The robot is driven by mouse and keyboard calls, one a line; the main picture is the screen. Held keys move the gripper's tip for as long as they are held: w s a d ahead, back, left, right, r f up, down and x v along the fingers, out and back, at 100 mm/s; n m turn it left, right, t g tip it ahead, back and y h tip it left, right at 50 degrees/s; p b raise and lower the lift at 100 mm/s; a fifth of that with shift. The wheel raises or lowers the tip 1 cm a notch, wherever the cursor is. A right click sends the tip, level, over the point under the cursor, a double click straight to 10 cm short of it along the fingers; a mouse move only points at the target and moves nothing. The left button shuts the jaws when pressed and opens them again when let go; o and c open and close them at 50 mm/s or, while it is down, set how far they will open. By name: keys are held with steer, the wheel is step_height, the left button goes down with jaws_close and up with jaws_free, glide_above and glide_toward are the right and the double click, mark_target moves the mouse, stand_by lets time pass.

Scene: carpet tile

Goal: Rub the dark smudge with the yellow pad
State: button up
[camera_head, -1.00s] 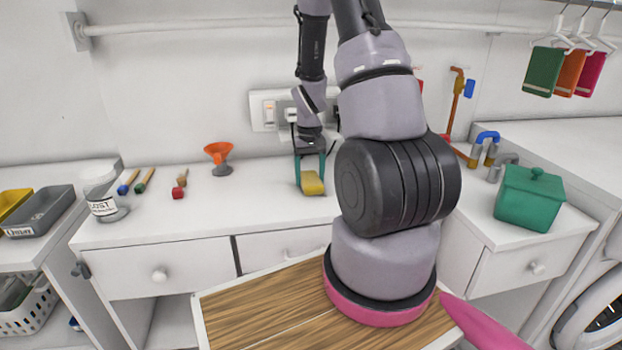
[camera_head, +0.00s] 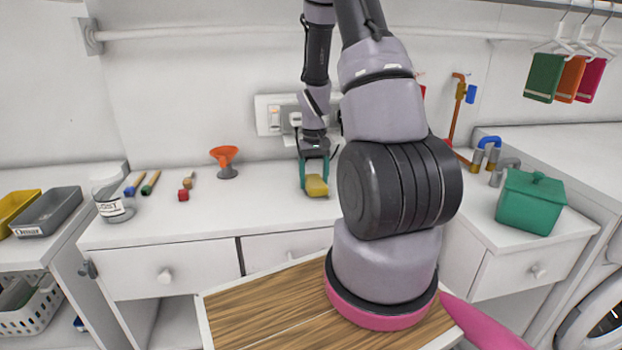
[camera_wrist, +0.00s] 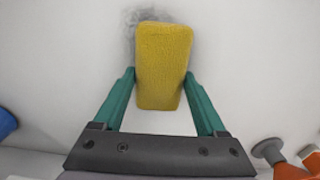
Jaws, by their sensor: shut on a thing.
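The yellow pad (camera_wrist: 163,66) is held between the two teal fingers of my gripper (camera_wrist: 160,88) in the wrist view. In the head view my gripper (camera_head: 315,176) and the yellow pad (camera_head: 317,186) are at the white countertop, left of my big arm joint. The dark smudge (camera_wrist: 132,24) shows as a grey, blotchy patch on the white surface, around the far end and upper left of the pad. The pad covers part of it. Whether the pad touches the surface I cannot tell for sure. The smudge is not discernible in the head view.
An orange funnel (camera_head: 226,161) stands left of my gripper on the counter (camera_head: 240,212). A labelled glass jar (camera_head: 111,198), brushes (camera_head: 150,183) and a small red-ended tool (camera_head: 184,194) are farther left. A green lidded box (camera_head: 532,200) is at the right. Counter between funnel and gripper is clear.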

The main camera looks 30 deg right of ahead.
mark_target(325, 185)
steer(key=shift+w+d+r+t, duration=0.1)
steer(key=shift+w+d+t, duration=0.05)
steer(key=shift+w+d, duration=0.4)
steer(key=shift+w+d+r+t, duration=0.15)
steer(key=shift+w+d, duration=0.15)
steer(key=shift+d, duration=0.4)
steer(key=shift+s+f, duration=0.1)
steer(key=shift+s, duration=0.1)
steer(key=shift+s+d+f, duration=0.1)
steer(key=shift+s+d, duration=0.25)
steer(key=shift+s, duration=0.4)
steer(key=shift+s+a, duration=0.35)
steer(key=shift+s, duration=0.15)
steer(key=shift+s+a+f, duration=0.1)
steer(key=shift+s+a, duration=0.25)
steer(key=shift+s, duration=0.5)
steer(key=shift+s+a+f, duration=0.1)
steer(key=shift+s+a, duration=0.25)
steer(key=shift+s, duration=0.45)
steer(key=shift+s+a+r, duration=0.1)
steer(key=shift+s+a, duration=0.15)
steer(key=shift+s, duration=0.6)
steer(key=shift+s+a, duration=0.25)
steer(key=shift+s, duration=0.6)
steer(key=shift+w, duration=0.1)
